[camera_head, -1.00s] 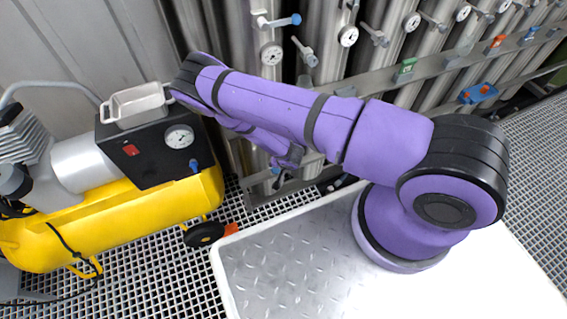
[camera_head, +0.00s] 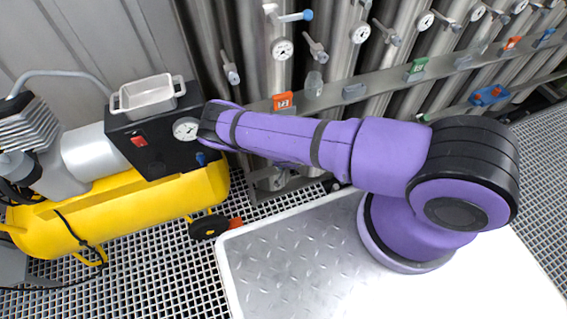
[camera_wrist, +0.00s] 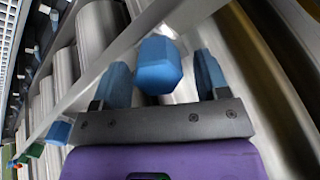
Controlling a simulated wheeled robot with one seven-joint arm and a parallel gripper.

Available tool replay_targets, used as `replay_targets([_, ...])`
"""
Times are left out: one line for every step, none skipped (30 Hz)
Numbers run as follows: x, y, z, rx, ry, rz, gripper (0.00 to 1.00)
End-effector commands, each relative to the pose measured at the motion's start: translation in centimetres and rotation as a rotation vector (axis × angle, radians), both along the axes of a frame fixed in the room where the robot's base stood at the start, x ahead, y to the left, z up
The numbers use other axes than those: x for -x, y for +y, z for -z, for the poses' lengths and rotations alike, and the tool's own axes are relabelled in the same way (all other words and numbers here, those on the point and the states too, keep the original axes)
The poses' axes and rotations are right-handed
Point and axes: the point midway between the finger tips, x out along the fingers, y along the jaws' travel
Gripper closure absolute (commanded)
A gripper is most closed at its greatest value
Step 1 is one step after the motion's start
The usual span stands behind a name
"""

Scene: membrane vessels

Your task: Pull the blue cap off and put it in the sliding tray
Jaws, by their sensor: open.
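A blue faceted cap (camera_wrist: 158,68) is in the wrist view, between the two fingers of my open gripper (camera_wrist: 161,60). Gaps show on both sides of the cap, so the fingers look apart from it. What it sits on is mostly hidden behind it. In the head view my purple arm hides my gripper and the place where it works. A shallow metal tray (camera_head: 147,97) with end handles sits on top of the black box at the left; it looks empty. I cannot tell for sure that this is the sliding tray.
A yellow compressor (camera_head: 150,200) with a black box (camera_head: 140,143) stands at the left. Upright steel pipes with gauges (camera_head: 283,48) and a valve with a blue end (camera_head: 296,16) fill the back. A metal rail (camera_head: 390,82) carries coloured tags, including an orange one (camera_head: 283,101).

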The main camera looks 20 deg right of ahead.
Motion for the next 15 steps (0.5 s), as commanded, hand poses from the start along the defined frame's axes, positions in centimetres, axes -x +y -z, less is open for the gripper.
replay_targets([-0.01,0.00,0.08,0.000,0.000,-0.001,0.32])
replay_targets([-0.02,0.00,0.10,0.000,0.000,-0.001,0.32])
replay_targets([-0.02,-0.01,0.11,0.000,0.000,0.000,0.32])
replay_targets([-0.02,0.00,0.10,0.000,0.000,0.000,0.32])
replay_targets([-0.02,-0.01,0.10,0.001,0.000,0.000,0.32])
replay_targets([-0.02,-0.01,0.10,0.001,0.000,0.000,0.32])
replay_targets([-0.01,-0.01,0.10,0.001,0.000,0.000,0.32])
replay_targets([0.00,-0.01,0.10,0.001,0.000,0.000,0.32])
replay_targets([-0.01,-0.01,0.10,0.001,0.000,0.000,0.41])
replay_targets([0.00,-0.01,0.10,0.001,0.000,0.000,0.48])
replay_targets([0.00,-0.01,0.10,0.001,0.000,0.000,0.55])
replay_targets([0.00,-0.01,0.09,0.001,0.000,0.000,0.64])
replay_targets([0.00,-0.01,0.09,0.001,0.000,0.000,0.71])
replay_targets([0.00,-0.01,0.09,0.000,0.001,0.000,0.78])
replay_targets([0.00,-0.01,0.09,0.000,0.001,0.000,0.85])
